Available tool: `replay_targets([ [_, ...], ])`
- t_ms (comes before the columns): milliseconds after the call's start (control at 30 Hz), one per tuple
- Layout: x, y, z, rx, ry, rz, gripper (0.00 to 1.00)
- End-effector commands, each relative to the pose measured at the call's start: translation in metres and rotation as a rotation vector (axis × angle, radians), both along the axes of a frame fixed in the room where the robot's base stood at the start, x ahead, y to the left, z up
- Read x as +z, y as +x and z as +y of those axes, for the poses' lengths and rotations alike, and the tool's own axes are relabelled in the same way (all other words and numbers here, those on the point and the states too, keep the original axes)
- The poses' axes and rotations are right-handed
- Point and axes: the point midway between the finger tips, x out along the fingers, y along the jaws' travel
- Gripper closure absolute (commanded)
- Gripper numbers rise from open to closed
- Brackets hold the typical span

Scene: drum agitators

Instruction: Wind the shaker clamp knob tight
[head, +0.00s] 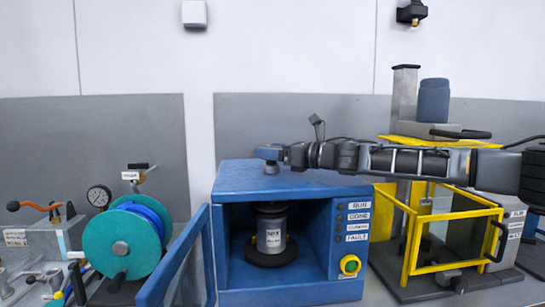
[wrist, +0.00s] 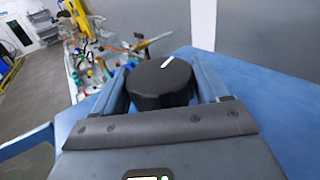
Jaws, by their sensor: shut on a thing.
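The shaker is a blue box (head: 240,180) with an open front, seen in the head view. A grey can with a label (head: 272,236) stands inside it between dark round plates. The clamp knob (wrist: 161,84) is black and round with a white mark, seen in the wrist view above the blue top (wrist: 275,110). My gripper (wrist: 160,88) is shut on the knob, one finger on each side. In the head view my gripper (head: 270,155) is at the top of the box, and the knob is mostly hidden there.
The blue door (head: 175,262) stands open at the box's left. A teal reel (head: 125,245) stands left, and a yellow-framed machine (head: 412,240) stands right, under my arm.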

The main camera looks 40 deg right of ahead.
Motion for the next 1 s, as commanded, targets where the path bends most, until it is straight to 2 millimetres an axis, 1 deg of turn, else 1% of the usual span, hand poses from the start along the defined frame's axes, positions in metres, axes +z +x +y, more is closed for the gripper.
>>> replay_targets([
  [33,-0.0043,0.0009,-0.0029,0.032,-0.007,-0.001,0.56],
  [167,-0.0055,0.0012,-0.0031,0.128,-0.004,-0.002,0.56],
  [500,-0.0031,0.0018,-0.0027,0.3,0.001,-0.003,0.56],
  [733,-0.0003,0.0017,-0.0023,0.346,0.001,-0.003,0.56],
  [1000,0.0017,0.0017,-0.0025,0.353,0.0,-0.004,0.56],
])
